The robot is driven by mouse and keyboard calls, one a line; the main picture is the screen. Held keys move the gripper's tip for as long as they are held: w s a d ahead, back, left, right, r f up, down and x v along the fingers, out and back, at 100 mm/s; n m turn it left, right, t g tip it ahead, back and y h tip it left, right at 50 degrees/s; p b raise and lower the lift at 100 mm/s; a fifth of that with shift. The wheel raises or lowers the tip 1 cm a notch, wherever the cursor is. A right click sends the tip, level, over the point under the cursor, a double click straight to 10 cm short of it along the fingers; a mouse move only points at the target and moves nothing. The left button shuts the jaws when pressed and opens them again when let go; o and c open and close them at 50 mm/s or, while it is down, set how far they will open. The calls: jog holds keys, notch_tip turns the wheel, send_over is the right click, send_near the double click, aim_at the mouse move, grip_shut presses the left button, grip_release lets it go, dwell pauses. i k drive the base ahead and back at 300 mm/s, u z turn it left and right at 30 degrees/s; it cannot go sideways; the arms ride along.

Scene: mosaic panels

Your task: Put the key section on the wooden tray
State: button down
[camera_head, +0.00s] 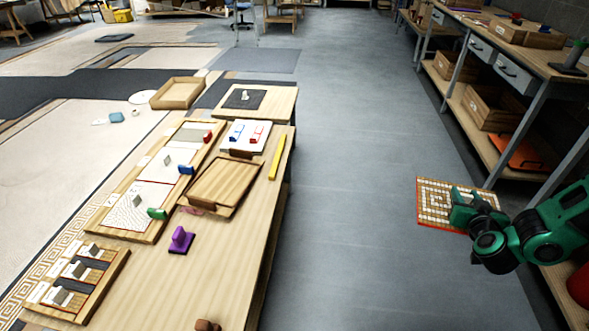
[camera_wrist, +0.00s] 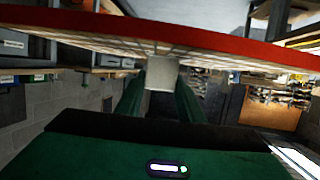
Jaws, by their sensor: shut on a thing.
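The key section (camera_head: 436,203), a mosaic panel with a tan and white key pattern and a red edge, is held out over the grey floor at the right. My gripper (camera_head: 468,208) is shut on it; the arm comes in from the right. In the wrist view, the key section (camera_wrist: 225,48) spans the top with its red edge, and the fingers of my gripper (camera_wrist: 160,98) close on a pale block beneath it. The wooden tray (camera_head: 222,184), brown with dark handles, lies on the workbench at the left and looks empty.
The workbench (camera_head: 215,270) holds framed mosaic panels (camera_head: 150,190), a purple-handled tool (camera_head: 181,239), a yellow bar (camera_head: 277,157) and a white board (camera_head: 245,136). A shallow wooden box (camera_head: 177,93) lies beyond. Open floor separates the workbench from shelving (camera_head: 500,85) at the right.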

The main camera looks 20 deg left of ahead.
aim_at(223, 182)
jog(key=z, duration=0.05)
jog(key=i, duration=2.65)
jog(key=u, duration=1.65)
